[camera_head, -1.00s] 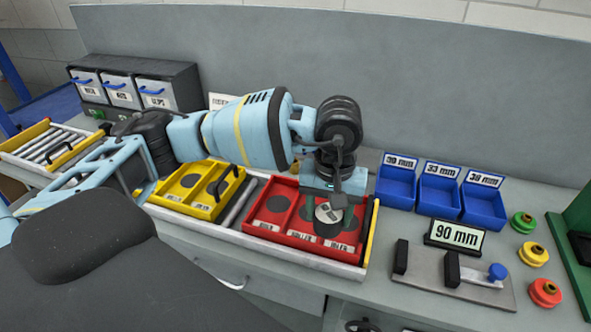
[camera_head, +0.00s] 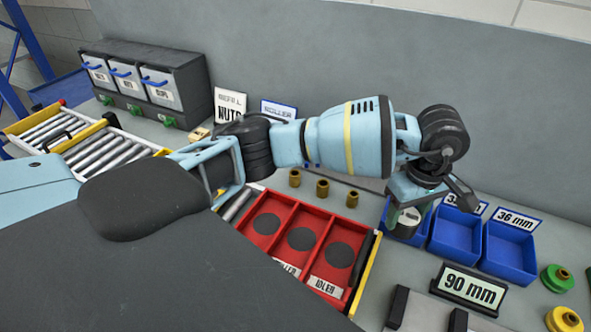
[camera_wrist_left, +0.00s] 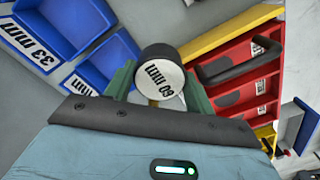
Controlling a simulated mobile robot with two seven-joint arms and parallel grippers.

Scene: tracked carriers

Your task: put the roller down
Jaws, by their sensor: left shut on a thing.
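My left gripper (camera_head: 408,211) is shut on a short dark roller (camera_head: 407,222) with a pale end face and a printed mm label. In the head view it overlaps the leftmost blue bin (camera_head: 415,239). In the left wrist view the roller (camera_wrist_left: 163,78) sits between the green fingers, its label face visible, and it appears raised clear of surfaces. The red tray (camera_head: 284,247), with dark round spots in its compartments and an IDLER label, lies left of the gripper. My right gripper is not in view.
More blue bins (camera_head: 453,256) stand at right, one labelled 36 mm. A 90 mm display (camera_head: 470,289) stands in front of them. Brass bushings (camera_head: 322,189) stand behind the red tray. Green and yellow knobbed pieces (camera_head: 556,279) are at far right. A grey wall closes the back.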

